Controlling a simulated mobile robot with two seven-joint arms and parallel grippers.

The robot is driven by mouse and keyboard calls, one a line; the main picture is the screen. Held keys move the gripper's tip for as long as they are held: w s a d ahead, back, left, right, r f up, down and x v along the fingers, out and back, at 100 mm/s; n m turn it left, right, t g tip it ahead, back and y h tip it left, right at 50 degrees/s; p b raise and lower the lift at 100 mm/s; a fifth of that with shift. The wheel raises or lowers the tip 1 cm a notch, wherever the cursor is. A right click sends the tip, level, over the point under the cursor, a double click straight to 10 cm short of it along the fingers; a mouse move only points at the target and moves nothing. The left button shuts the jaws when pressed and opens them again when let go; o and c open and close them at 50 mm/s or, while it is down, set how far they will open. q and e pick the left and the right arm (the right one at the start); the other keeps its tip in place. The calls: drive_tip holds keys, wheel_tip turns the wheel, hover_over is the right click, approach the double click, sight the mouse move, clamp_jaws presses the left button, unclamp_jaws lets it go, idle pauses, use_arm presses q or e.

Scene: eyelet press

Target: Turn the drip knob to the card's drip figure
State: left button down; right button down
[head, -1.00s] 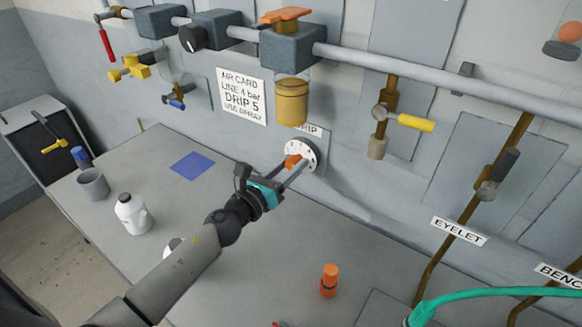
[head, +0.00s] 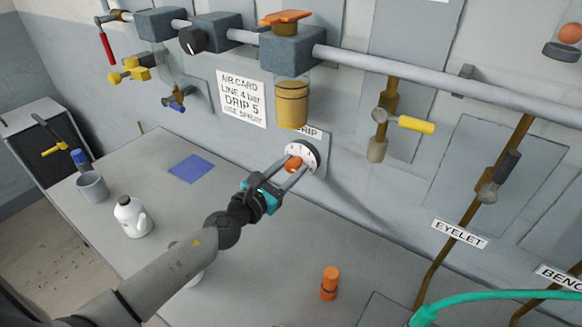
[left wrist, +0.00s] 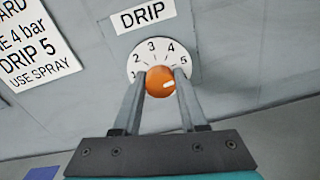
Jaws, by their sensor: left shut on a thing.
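The orange drip knob (left wrist: 160,81) sits on a white numbered dial (left wrist: 153,48) under a DRIP label (left wrist: 142,16) on the wall. My left gripper (head: 297,170) is shut on the knob, one finger on each side. In the left wrist view, the knob's white mark points right and slightly down, below the 5. Figures from 2 to 5 read clearly; the fingers hide the lower dial. The card (head: 241,98) left of the dial reads "AIR CARD, LINE 4 bar, DRIP 5, USE SPRAY". My right gripper is not in view.
An amber bowl (head: 292,104) hangs just above the dial. A yellow-handled valve (head: 416,124) is to its right. On the bench are a white bottle (head: 132,216), a grey mug (head: 92,186), a blue square (head: 191,168) and an orange-capped item (head: 329,283). A green hose (head: 480,300) crosses lower right.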

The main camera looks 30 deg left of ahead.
use_arm(q)
drive_tip(key=shift+c, duration=2.3)
unclamp_jaws()
drive_tip(key=shift+s, duration=0.1)
drive_tip(key=shift+s+a+f, duration=0.1)
drive_tip(key=shift+s, duration=0.4)
drive_tip(key=s+a+b, duration=0.2)
drive_tip(key=s+b, duration=0.3)
drive_tip(key=s, duration=0.9)
drive_tip(key=shift+a, duration=0.15)
